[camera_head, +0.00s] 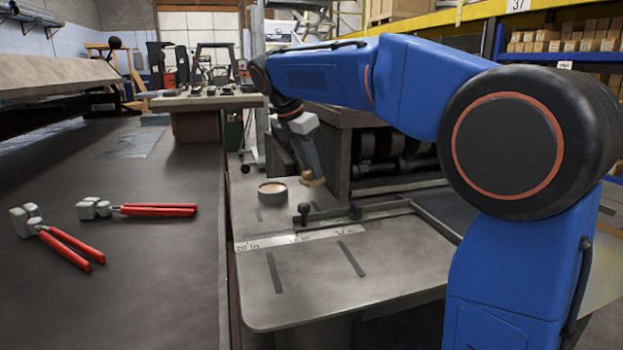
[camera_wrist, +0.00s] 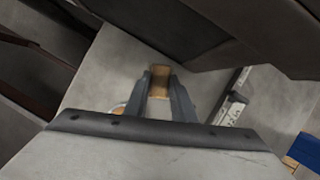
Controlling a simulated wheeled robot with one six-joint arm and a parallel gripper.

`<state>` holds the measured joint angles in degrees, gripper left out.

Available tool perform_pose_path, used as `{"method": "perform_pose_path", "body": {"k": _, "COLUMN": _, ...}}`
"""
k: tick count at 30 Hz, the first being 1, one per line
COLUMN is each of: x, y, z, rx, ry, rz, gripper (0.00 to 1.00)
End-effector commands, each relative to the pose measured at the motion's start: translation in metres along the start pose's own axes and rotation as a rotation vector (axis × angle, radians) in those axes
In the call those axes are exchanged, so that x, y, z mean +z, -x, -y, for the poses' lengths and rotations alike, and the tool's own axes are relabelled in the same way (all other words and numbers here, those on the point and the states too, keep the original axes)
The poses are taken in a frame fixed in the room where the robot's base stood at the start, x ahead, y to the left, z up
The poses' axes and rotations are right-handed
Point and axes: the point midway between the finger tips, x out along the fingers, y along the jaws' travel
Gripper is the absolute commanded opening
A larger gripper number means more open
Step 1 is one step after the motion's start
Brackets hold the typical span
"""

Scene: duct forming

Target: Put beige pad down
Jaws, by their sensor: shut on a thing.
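The beige pad (camera_head: 314,182) is a small tan block held at the tip of my gripper (camera_head: 309,175). It is just right of a round dish in the head view and close to the metal worktable (camera_head: 300,280). I cannot tell whether it touches the surface. In the wrist view, the pad (camera_wrist: 158,90) shows between the two grey fingers of my gripper (camera_wrist: 159,75), which are shut on it. The fingers hide part of the pad.
The round dish (camera_head: 272,194) with a beige inside stands left of the gripper. A dark machine (camera_head: 350,140) rises close behind and right. A black knob (camera_head: 304,208) and measuring strip (camera_head: 275,241) are in front. Two red-handled tools (camera_head: 160,210) lie on the left bench.

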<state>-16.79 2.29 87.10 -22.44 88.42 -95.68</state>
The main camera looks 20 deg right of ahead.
Motion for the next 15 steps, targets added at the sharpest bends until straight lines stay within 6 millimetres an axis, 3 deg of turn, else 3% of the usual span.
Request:
{"method": "perform_pose_path", "body": {"k": 7, "x": -0.012, "y": -0.029, "z": 0.001, "rx": -0.002, "ry": 0.001, "rz": 0.0, "gripper": 0.02}}
{"method": "perform_pose_path", "body": {"k": 15, "x": -0.013, "y": -0.031, "z": 0.0, "rx": 0.0, "ry": 0.0, "rz": 0.0, "gripper": 0.02}}
